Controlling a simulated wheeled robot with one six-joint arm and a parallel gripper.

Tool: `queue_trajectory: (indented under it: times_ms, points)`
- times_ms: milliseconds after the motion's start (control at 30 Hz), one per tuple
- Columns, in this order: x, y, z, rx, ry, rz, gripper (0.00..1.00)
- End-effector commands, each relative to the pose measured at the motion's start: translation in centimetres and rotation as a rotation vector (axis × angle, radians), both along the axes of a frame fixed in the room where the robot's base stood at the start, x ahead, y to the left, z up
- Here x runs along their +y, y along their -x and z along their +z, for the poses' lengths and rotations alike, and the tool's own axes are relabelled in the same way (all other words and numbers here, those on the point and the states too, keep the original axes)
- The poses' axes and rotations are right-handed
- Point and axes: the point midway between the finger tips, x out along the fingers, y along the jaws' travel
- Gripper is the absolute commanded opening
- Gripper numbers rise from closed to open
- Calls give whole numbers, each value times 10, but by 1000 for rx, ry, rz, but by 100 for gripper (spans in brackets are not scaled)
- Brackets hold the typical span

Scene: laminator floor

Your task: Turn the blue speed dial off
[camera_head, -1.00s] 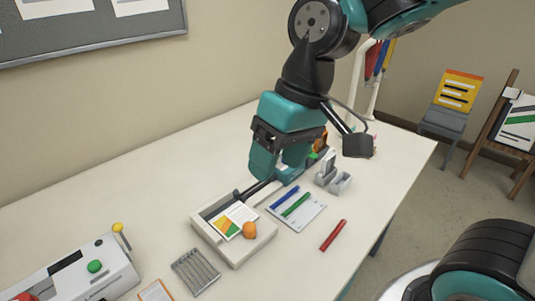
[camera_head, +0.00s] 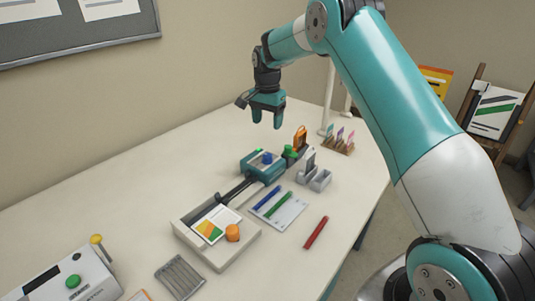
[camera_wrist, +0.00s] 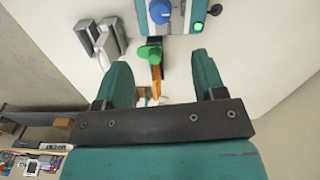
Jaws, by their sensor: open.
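The blue speed dial (camera_head: 266,158) sits on top of a small teal and white machine (camera_head: 248,167) on the table. In the wrist view the blue dial (camera_wrist: 160,11) is at the top edge, partly cut off, with a pale mark on it. A lit green light (camera_wrist: 199,27) is beside it on the machine. My gripper (camera_head: 265,123) is open and empty, pointing down, well above the table and apart from the dial. Its two teal fingers (camera_wrist: 160,63) are spread in the wrist view.
A green-topped part (camera_head: 289,152) and an orange tool (camera_head: 300,138) stand right of the machine, with grey holders (camera_head: 318,178) near them. The table's back left is clear.

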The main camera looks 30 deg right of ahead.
Motion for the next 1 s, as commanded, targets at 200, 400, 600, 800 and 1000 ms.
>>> queue_trajectory:
  times_ms: [200, 400, 600, 800, 1000]
  points:
    - [0, 1, -50, 5, -2, 2, 64]
    - [1, 1, -93, 4, -1, 3, 64]
    - [1, 0, -120, 0, -1, 3, 64]
    - [1, 0, -130, -2, -1, 4, 64]
    - [1, 0, -130, -2, -1, 4, 64]
